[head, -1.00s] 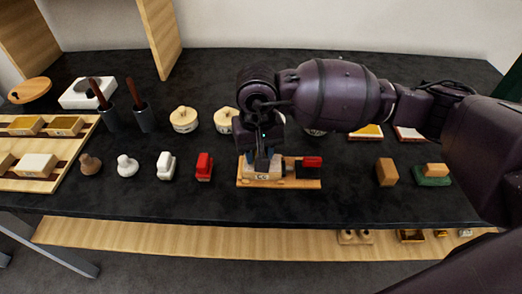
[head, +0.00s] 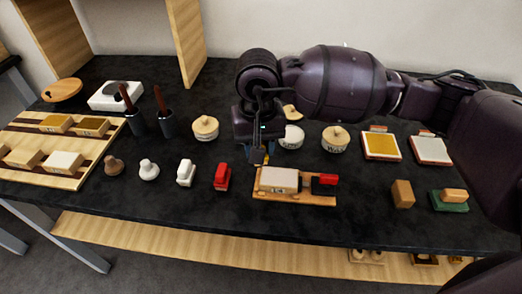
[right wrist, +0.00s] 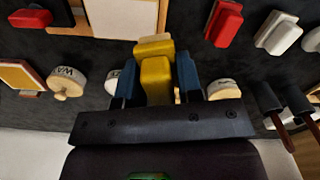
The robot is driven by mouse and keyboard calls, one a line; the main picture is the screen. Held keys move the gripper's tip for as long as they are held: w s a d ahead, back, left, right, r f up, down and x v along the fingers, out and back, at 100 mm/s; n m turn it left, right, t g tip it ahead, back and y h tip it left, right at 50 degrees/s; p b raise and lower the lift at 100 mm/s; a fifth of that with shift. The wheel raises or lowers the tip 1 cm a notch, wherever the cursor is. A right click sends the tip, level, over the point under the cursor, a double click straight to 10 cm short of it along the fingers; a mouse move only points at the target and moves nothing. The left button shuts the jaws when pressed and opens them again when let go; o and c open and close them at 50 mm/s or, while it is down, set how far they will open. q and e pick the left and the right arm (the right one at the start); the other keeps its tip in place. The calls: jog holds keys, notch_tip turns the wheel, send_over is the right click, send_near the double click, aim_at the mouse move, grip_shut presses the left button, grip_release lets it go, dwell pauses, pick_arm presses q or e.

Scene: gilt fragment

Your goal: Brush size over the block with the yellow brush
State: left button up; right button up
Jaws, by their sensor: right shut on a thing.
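The pale block (head: 279,178) lies on a wooden board (head: 290,198) beside a black clamp with a red handle (head: 329,180). My right gripper (head: 257,156) is just behind the block's left end and appears apart from it. In the right wrist view, its blue fingers (right wrist: 157,85) are shut on the yellow brush (right wrist: 155,78), whose head points toward the block (right wrist: 125,17). The brush is mostly hidden in the head view. An open-topped white pot (head: 291,137) stands behind the block, partly hidden by my arm. My left gripper is out of view.
A red brush (head: 222,177) and a white one (head: 186,173) stand left of the board. Lidded pots (head: 205,128) (head: 335,138) stand behind. A tan block (head: 402,194) and a green-based block (head: 450,201) stand right. Dark tabletop is free between board and tan block.

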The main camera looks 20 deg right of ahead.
notch_tip(320, 180, up, 2)
jog(key=shift+r+p, duration=0.15)
jog(key=shift+p, duration=0.15)
dwell(0.6)
